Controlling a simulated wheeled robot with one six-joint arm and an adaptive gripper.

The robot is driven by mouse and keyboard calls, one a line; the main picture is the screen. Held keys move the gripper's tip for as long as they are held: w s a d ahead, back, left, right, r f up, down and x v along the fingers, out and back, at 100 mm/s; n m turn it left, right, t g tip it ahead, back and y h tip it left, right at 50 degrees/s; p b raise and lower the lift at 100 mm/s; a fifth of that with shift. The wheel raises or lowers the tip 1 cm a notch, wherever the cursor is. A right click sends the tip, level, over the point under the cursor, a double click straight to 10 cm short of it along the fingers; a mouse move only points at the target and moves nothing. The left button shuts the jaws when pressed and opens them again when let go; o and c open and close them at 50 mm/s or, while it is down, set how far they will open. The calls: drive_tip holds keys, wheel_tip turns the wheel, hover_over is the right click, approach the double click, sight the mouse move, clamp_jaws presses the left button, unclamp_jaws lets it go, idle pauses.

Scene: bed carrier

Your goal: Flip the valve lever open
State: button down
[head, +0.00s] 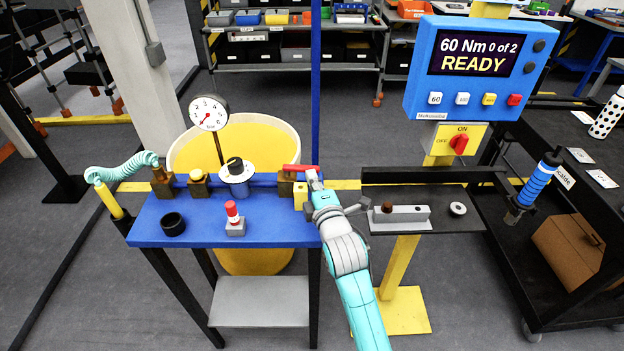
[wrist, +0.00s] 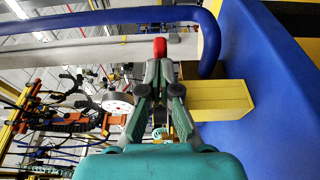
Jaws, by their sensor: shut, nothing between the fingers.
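The red valve lever (head: 298,168) lies crosswise on top of the brass valve (head: 285,184) at the right end of the blue bench (head: 265,235). My gripper (head: 314,179) is shut and empty, with its fingertips close to the lever's right end. In the wrist view the shut fingertips (wrist: 159,68) point at the red lever end (wrist: 160,46), just beyond them. I cannot tell whether they touch. The valve body is mostly hidden behind my fingers there. A yellow block (wrist: 215,100) sits right beside my fingers.
A pressure gauge (head: 209,113), a regulator with a black knob (head: 236,174) and a red-topped switch (head: 233,217) stand left along the bench. A blue post (head: 316,80) rises behind the valve. A dark shelf with a grey fixture (head: 402,214) is at the right.

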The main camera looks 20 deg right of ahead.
drive_tip(key=shift+w+d, duration=0.35)
drive_tip(key=shift+d, duration=0.1)
idle(0.3)
